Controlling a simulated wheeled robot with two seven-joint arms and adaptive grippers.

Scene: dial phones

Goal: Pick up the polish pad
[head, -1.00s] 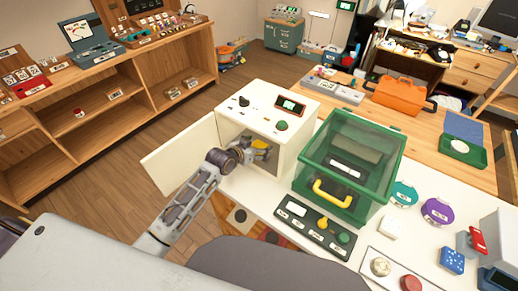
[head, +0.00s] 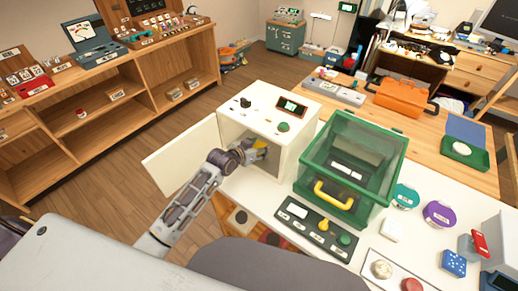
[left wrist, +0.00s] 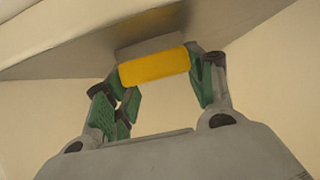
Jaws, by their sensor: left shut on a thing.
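A yellow pad (left wrist: 153,67), which I take as the polish pad, lies between the green-lined fingers of my left gripper (left wrist: 155,88) in the left wrist view. The gripper is shut on it. In the head view my left gripper (head: 254,151) reaches through the open front of a white cabinet (head: 268,122), and a bit of yellow (head: 261,144) shows at its fingers. The cabinet wall and gripper hide part of the pad. I cannot tell whether the pad touches the surface behind it. My right gripper is not in view.
The cabinet's open door (head: 183,158) stands left of my left arm. A green transparent box (head: 352,160) with a yellow handle stands right of the cabinet. A dark control panel (head: 314,225) lies in front. A wooden shelf (head: 110,95) stands at the far left.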

